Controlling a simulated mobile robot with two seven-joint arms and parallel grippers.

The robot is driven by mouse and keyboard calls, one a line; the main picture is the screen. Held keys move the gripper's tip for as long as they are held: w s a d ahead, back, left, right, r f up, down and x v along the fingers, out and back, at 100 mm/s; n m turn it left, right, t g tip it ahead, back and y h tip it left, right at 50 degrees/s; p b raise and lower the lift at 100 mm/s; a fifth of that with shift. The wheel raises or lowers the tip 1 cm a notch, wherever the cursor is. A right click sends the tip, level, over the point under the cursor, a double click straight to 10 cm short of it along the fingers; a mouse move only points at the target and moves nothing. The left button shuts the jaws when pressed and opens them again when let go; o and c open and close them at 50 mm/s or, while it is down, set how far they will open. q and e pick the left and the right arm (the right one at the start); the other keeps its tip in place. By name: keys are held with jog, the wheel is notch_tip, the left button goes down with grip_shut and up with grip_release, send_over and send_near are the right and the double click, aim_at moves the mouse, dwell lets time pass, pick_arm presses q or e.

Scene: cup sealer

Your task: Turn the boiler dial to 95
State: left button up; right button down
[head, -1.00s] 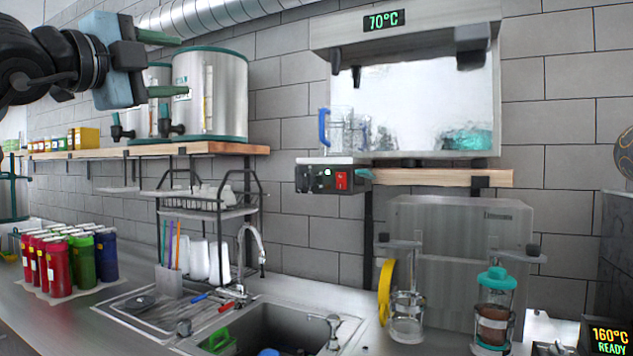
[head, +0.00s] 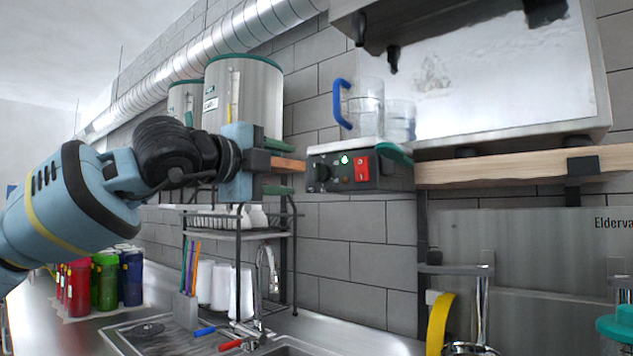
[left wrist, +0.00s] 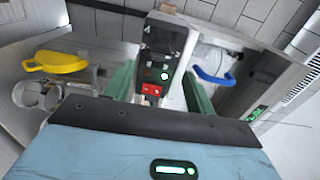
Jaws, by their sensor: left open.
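The boiler's control box (head: 360,168) sticks out below the boiler, with a dark round dial (head: 320,173) at the left of its front face. A lit green light and a red switch (head: 361,168) are to the right of the dial. My left gripper (head: 289,168) is open and empty, just left of the box and level with it, its green fingers pointing right. In the left wrist view the control box (left wrist: 160,50) lies ahead between the two open fingers; the dial's pointer cannot be made out. A small green display (left wrist: 257,113) shows there, too small to read. My right gripper is not in view.
A glass jug with a blue handle (head: 342,104) stands above the control box. The wooden shelf (head: 500,171) runs right of it. A dish rack (head: 240,232) and metal tanks (head: 243,95) are behind my left arm. A yellow handle (head: 440,322) is lower right.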

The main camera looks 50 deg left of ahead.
aim_at(314, 172)
pick_arm(q)
jog(key=w, duration=0.2)
jog(key=w+p, duration=0.1)
jog(key=w, duration=0.1)
jog(key=w+p, duration=0.1)
jog(key=w, duration=0.1)
jog(key=shift+a+r, duration=0.2)
jog(key=shift+a, duration=0.15)
jog(key=shift+w+f, duration=0.1)
jog(key=shift+w, duration=0.6)
jog(key=shift+c, duration=0.4)
